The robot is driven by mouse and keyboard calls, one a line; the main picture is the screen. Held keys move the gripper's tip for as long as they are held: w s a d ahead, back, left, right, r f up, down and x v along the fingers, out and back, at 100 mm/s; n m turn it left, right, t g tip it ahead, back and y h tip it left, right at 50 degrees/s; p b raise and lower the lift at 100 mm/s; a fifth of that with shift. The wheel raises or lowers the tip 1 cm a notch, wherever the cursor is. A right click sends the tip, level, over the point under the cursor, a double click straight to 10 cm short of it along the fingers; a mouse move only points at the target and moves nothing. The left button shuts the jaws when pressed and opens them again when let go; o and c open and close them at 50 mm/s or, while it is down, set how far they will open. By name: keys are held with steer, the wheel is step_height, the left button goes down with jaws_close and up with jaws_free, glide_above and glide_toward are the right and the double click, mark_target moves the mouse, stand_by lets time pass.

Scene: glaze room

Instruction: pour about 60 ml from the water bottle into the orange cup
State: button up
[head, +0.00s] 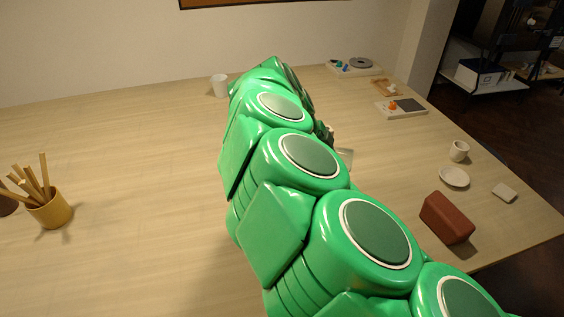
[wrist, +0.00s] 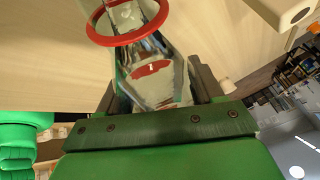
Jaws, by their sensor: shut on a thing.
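A clear, tapering vessel, which looks like the water bottle (wrist: 135,78), sits between the fingers of my gripper (wrist: 155,80) in the wrist view. My gripper is shut on it. A red-orange ring (wrist: 128,40) shows around its far part, and I cannot tell whether it belongs to the bottle or is another thing's rim. A red oval shows nearer the fingers. In the head view my green arm hides most of the gripper, and only a pale clear piece (head: 345,158) shows beside it. I cannot make out the orange cup for sure in either view. No water stream is visible.
A white cup (head: 219,86) stands at the back. A yellow pot (head: 50,211) of sticks is at left. At right are a small cup (head: 459,151), a saucer (head: 454,177), a brown-red block (head: 446,219) and a tray (head: 400,108). The left-middle of the table is clear.

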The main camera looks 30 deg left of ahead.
steer(key=shift+r+h, duration=0.35)
steer(key=shift+h, duration=0.05)
stand_by(1.4)
steer(key=shift+d+f+g+y, duration=0.1)
steer(key=shift+f+g+y, duration=0.2)
steer(key=shift+f+y, duration=1.45)
steer(key=shift+d+f+m+y, duration=0.1)
steer(key=shift+f+m+y, duration=0.2)
steer(key=shift+y, duration=0.15)
steer(key=shift+d+f+y, duration=0.1)
steer(key=shift+f+y, duration=0.2)
steer(key=shift+f, duration=0.05)
steer(key=shift+s+a+f+g+y, duration=0.25)
steer(key=shift+a+f+g+y, duration=0.15)
steer(key=shift+f+y, duration=0.25)
steer(key=shift+s+a+f+y, duration=0.15)
steer(key=shift+a+f+y, duration=0.25)
steer(key=shift+y, duration=0.35)
steer(key=shift+f, duration=0.1)
steer(key=shift+a, duration=0.15)
